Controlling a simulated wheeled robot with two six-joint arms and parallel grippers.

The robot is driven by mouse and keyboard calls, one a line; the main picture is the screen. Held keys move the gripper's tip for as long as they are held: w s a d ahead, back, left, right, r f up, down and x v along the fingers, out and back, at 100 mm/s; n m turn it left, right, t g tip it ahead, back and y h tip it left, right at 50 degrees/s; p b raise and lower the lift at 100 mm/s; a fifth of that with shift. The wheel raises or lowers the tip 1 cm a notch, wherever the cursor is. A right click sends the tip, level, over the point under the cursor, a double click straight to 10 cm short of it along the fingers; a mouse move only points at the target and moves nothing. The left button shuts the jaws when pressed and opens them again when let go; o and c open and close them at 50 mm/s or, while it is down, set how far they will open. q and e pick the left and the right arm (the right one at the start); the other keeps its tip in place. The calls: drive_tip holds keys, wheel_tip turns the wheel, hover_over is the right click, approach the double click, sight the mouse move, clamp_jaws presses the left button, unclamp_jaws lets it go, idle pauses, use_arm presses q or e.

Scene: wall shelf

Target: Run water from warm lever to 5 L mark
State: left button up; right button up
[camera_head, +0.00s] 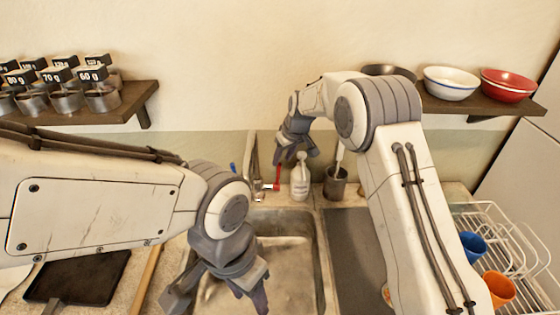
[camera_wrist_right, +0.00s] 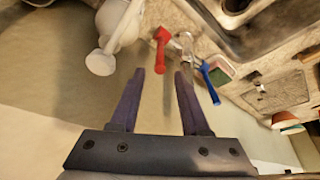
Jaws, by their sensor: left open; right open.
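The red lever (camera_head: 277,177) stands at the back rim of the sink (camera_head: 322,262), right of the metal faucet (camera_head: 252,160). The blue lever (camera_head: 232,168) is on the faucet's left. My right gripper (camera_head: 297,152) is open and empty above the back rim, near the red lever. In the right wrist view the red lever (camera_wrist_right: 161,42) appears just beyond and between the open fingertips (camera_wrist_right: 160,74), apart from them; the blue lever (camera_wrist_right: 210,84) lies to the right. My left gripper (camera_head: 218,294) is open over the sink and hides part of it. I cannot make out a 5 L mark.
A white pump bottle (camera_head: 300,180) stands close to the red lever, with a grey utensil cup (camera_head: 336,184) beside it. A wire dish rack (camera_head: 515,240) is at the right. Shelves with tins (camera_head: 66,100) and bowls (camera_head: 451,84) hang above.

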sight(280, 164)
drive_tip(key=shift+p+x, duration=0.5)
drive_tip(key=shift+x, duration=1.7)
clamp_jaws()
